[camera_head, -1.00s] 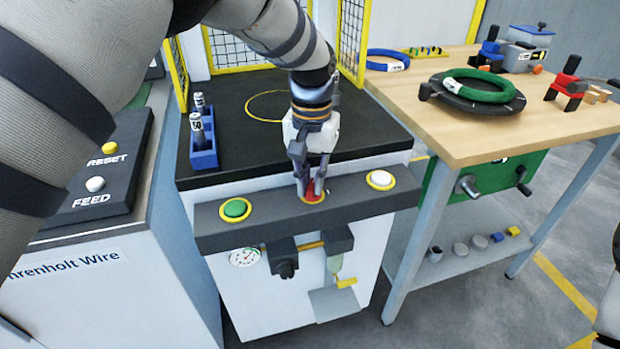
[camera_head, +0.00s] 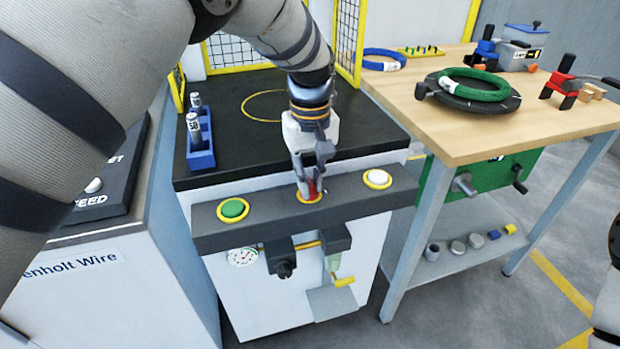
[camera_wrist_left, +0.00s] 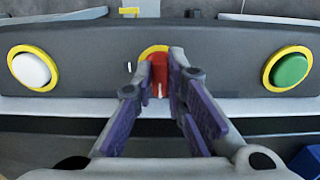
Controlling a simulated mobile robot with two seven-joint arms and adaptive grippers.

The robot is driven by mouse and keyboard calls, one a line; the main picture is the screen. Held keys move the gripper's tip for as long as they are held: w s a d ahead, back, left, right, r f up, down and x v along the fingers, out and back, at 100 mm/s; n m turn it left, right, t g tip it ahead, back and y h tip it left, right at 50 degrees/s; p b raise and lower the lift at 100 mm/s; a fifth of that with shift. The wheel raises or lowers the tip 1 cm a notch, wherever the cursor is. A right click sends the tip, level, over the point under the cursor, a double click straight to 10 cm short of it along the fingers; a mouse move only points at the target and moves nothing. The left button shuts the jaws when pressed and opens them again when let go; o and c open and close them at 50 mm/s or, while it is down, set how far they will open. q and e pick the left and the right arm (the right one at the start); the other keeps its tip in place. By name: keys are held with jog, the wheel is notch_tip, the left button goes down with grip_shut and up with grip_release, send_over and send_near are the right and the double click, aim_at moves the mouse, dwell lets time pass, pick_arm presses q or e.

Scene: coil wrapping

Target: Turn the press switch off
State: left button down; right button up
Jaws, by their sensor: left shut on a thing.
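The press switch (camera_wrist_left: 159,72) is a red knob with a pale mark in a yellow ring, at the middle of the dark control bar (camera_head: 345,190) on the press front. In the head view the knob (camera_head: 312,187) is mostly hidden by my left gripper (camera_head: 308,184). That gripper points down at the bar and is shut on the knob. In the left wrist view its two fingers (camera_wrist_left: 155,85) stand on either side of the knob, and the pale mark points toward the bottom of the picture. My right gripper is not in view.
A green button (camera_head: 233,209) and a white button (camera_head: 377,178) flank the knob on the bar. A blue holder with bottles (camera_head: 200,150) stands on the black press top. A wooden table (camera_head: 470,140) with a green coil (camera_head: 475,84) is at right. A feeder box (camera_head: 95,260) stands at left.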

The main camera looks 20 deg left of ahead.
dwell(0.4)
pick_arm(q)
jog(key=c, duration=1.6)
grip_release()
notch_tip(320, 180, up, 12)
